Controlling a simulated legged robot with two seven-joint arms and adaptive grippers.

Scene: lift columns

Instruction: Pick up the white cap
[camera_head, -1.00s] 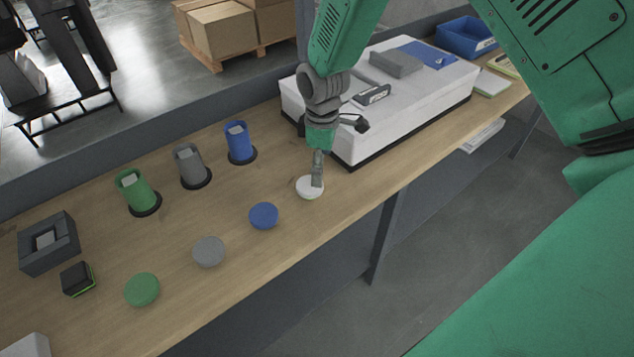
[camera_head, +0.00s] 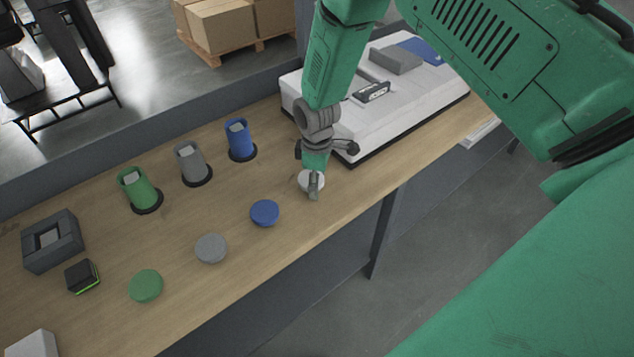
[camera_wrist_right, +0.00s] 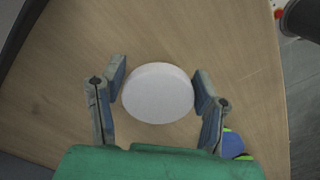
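The white cap (camera_head: 305,179) lies on the wooden table near its front edge, partly hidden by my right gripper (camera_head: 313,190) in the head view. In the right wrist view the round white cap (camera_wrist_right: 158,93) sits between the two fingers of my right gripper (camera_wrist_right: 160,92). The fingers are apart; the right finger is very near or touching the cap's edge, and a small gap shows at the left finger. My left gripper does not show.
Blue (camera_head: 264,213), grey (camera_head: 211,248) and green (camera_head: 146,286) caps lie in a row to the left. Green (camera_head: 138,188), grey (camera_head: 191,162) and blue (camera_head: 240,140) containers stand behind them. A white case (camera_head: 420,95) stands behind right.

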